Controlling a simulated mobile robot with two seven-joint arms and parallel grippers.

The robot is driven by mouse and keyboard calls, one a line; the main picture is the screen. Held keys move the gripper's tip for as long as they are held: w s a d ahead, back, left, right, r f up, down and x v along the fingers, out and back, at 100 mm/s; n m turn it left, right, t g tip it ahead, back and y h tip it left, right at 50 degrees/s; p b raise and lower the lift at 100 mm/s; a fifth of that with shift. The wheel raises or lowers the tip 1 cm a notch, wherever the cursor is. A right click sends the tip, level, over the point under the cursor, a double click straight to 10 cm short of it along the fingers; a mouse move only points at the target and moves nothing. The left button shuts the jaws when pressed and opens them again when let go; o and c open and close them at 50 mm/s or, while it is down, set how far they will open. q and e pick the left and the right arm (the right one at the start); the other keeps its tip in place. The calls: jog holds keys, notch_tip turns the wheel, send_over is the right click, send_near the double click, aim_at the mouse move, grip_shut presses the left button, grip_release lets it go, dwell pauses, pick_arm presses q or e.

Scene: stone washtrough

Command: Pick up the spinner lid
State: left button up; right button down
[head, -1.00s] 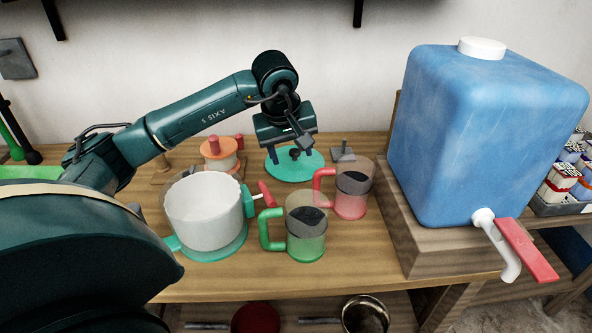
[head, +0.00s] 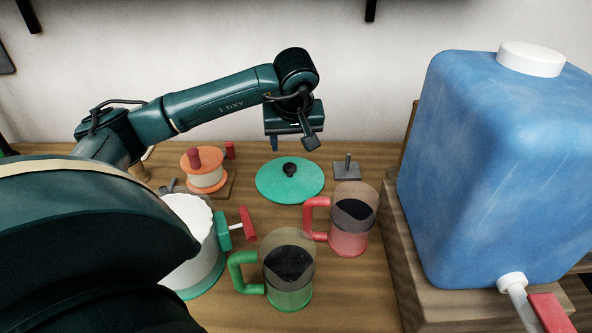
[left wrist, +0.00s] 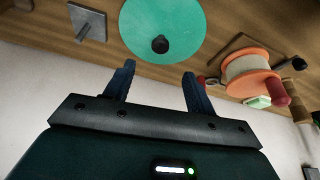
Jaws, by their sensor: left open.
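The spinner lid is a round teal disc (head: 268,187) with a black knob (head: 290,169) at its middle. It lies flat on the wooden table, behind the mugs. My left gripper (head: 292,143) is open and empty, just behind and above the lid in the head view. In the left wrist view, its two dark blue fingers (left wrist: 159,70) point toward the lid (left wrist: 180,18). The knob (left wrist: 160,44) lies ahead of the gap between the fingertips, apart from them. My right gripper is not in view.
A white spinner tub (head: 190,245) with a crank stands front left, partly hidden by my arm. A green mug (head: 289,290) and a red mug (head: 348,240) stand in front of the lid. An orange spool (head: 206,170) is left; a blue water tank (head: 490,170) is right.

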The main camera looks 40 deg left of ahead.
pick_arm(q)
send_over(290, 166)
jog(key=s+d, duration=0.2)
notch_tip(290, 166, down, 6)
jog(key=shift+r, duration=0.15)
jog(key=x, duration=0.6)
jog(key=shift+w+a, duration=0.25)
jog(key=shift+w, duration=0.05)
jog(key=c, duration=1.1)
jog(key=shift+o, duration=0.2)
